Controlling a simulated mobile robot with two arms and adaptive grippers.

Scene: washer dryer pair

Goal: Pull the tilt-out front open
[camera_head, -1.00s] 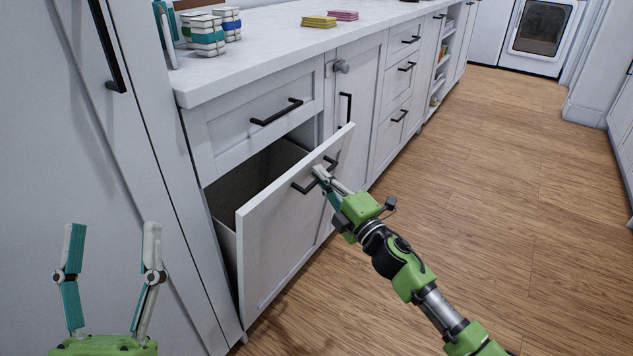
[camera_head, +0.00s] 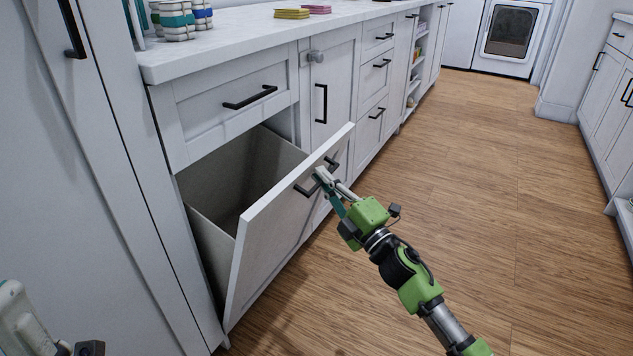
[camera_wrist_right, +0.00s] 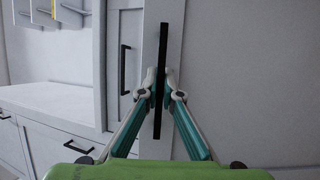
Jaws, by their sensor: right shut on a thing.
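The tilt-out front (camera_head: 275,235) is a white panel below a closed drawer. It leans outward at the top, with a wide gap into the grey bin inside (camera_head: 225,190). Its black bar handle (camera_head: 304,190) is near the top edge. My right gripper (camera_head: 322,176) is shut on this handle. In the right wrist view, the fingers close on the black handle (camera_wrist_right: 162,110) from both sides. Of my left arm, only a blurred part shows at the lower left of the head view; its fingertips are out of view.
A closed drawer (camera_head: 225,100) with a black handle sits just above the opening. A tall white cabinet (camera_head: 75,200) stands at the left. The counter (camera_head: 215,45) holds jars (camera_head: 175,20) and colored stacks. Wooden floor (camera_head: 480,180) is clear to the right.

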